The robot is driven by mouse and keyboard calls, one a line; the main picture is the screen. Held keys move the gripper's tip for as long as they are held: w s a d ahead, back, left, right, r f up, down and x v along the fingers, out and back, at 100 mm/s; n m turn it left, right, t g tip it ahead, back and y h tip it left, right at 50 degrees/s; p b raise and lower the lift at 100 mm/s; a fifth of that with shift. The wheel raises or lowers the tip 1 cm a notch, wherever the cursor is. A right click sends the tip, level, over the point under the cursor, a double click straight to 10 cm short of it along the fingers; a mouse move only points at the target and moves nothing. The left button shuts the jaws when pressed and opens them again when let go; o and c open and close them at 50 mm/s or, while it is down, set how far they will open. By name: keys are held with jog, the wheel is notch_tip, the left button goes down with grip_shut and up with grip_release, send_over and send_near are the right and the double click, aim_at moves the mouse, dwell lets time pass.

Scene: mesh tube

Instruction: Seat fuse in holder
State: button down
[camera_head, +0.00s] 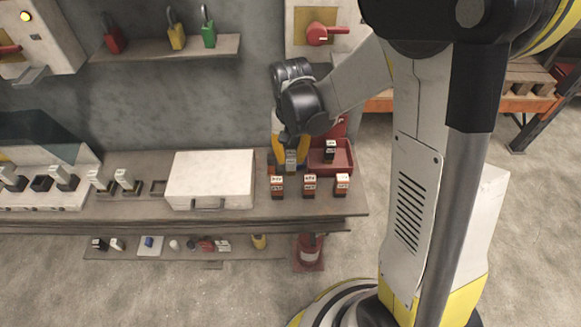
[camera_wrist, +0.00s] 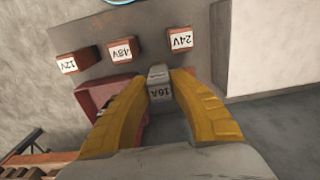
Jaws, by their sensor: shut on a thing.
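My gripper (camera_wrist: 160,92) has its two yellow fingers shut on a small grey fuse (camera_wrist: 159,74), which carries a label that looks like 10A, upside down in the wrist view. In the head view my gripper (camera_head: 290,150) is above the bench, right of the white case, and the fuse (camera_head: 290,160) shows below it. Candidate holders are at the bench's left: a white sloped unit (camera_head: 38,198) with several dark sockets, some with pale tops, and an empty-looking dark square socket (camera_head: 158,188) left of the case. I cannot tell which is the fuse's holder.
A white case (camera_head: 210,175) lies between my gripper and the sockets. A red bin (camera_wrist: 108,88) is beside my gripper. A lower shelf holds small items.

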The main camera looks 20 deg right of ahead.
aim_at(291, 166)
notch_tip(291, 166, down, 4)
jog(key=shift+f+b, duration=0.15)
jog(key=shift+b, duration=0.85)
jog(key=shift+w+d+f, duration=0.1)
jog(key=shift+w+f, duration=0.05)
jog(key=shift+f, duration=0.1)
jog(key=shift+r, duration=0.2)
jog(key=shift+f+b, duration=0.2)
jog(key=shift+b, duration=0.1)
jog(key=c, duration=1.3)
grip_release()
jog(key=shift+o, duration=0.2)
jog(key=shift+r, duration=0.1)
